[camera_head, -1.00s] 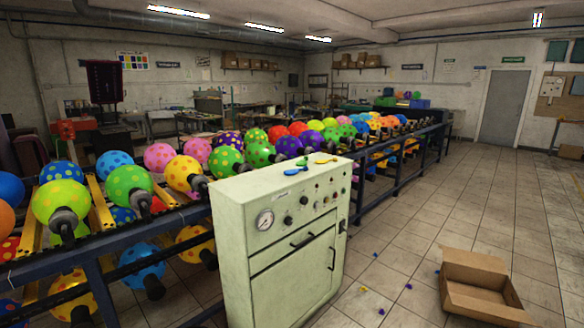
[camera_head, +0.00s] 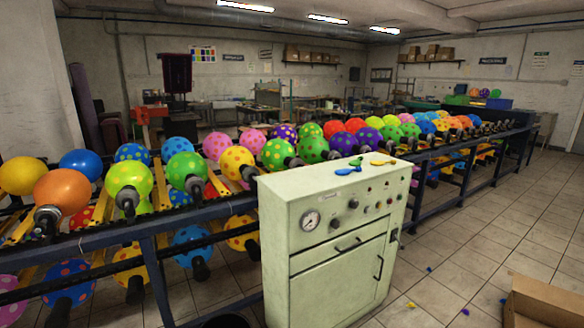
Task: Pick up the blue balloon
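A small, flat blue balloon (camera_head: 344,171) lies on top of the pale green control cabinet (camera_head: 290,190), near the middle of its top. A green balloon (camera_head: 356,162) lies right behind it, and a yellow one (camera_head: 381,163) lies to the right. I cannot tell whether the blue and green ones touch. Inflated blue balloons (camera_head: 82,163) also sit on the rack at the left, some with dots. Neither of my grippers is in view.
A long dark blue rack (camera_head: 150,228) of inflated colored balloons runs behind the cabinet. An open cardboard box (camera_head: 545,305) is at the bottom right. Small colored scraps lie on the tiled floor (camera_head: 470,255). The floor right of the cabinet is mostly clear.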

